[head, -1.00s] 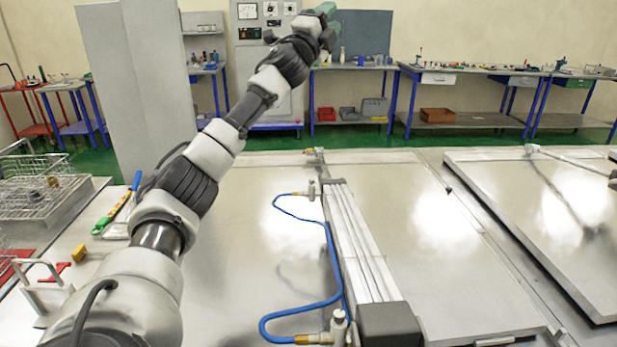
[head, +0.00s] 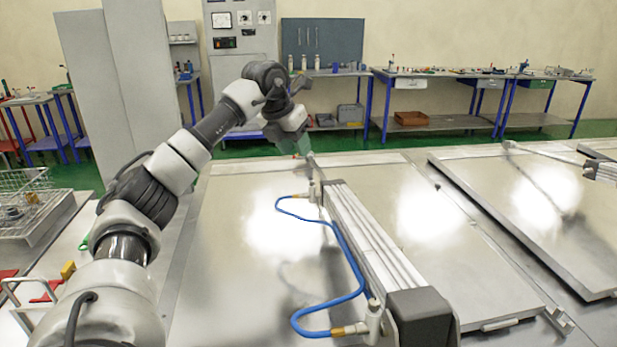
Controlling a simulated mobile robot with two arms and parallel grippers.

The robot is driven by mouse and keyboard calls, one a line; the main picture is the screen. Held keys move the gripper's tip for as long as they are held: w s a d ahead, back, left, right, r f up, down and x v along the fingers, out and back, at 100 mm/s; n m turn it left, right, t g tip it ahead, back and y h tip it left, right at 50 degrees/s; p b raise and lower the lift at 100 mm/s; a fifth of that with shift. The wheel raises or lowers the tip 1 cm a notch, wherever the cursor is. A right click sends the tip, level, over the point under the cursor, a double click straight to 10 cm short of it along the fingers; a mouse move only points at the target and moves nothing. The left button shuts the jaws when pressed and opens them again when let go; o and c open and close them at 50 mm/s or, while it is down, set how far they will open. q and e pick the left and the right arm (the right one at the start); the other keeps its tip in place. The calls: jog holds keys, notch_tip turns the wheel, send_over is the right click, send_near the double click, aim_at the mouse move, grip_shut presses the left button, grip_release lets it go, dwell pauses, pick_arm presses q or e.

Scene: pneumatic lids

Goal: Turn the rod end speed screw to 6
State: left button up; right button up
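A long silver pneumatic cylinder (head: 375,235) lies along a metal lid, with a dark end block (head: 420,312) at its near end. A small fitting with a brass hose end (head: 285,199) stands at its far end, where the rod end seems to be. The speed screw there is too small to read, and no number shows. A second fitting (head: 373,318) stands at the near end. My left gripper (head: 304,147) points down just above and behind the far fitting; its fingers are small and unclear, so its opening cannot be told. My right gripper is out of view.
A blue hose (head: 352,262) loops beside the cylinder on the left between both fittings. Another lid (head: 540,205) lies to the right. A wire basket (head: 25,205) stands at the left edge. Workbenches line the back wall. The lid's left part is clear.

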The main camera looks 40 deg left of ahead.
aim_at(311, 181)
pick_arm(q)
jog(key=p+x, duration=0.1)
jog(key=x, duration=0.9)
jog(key=shift+w+d, duration=0.1)
jog(key=shift+d, duration=0.05)
grip_shut()
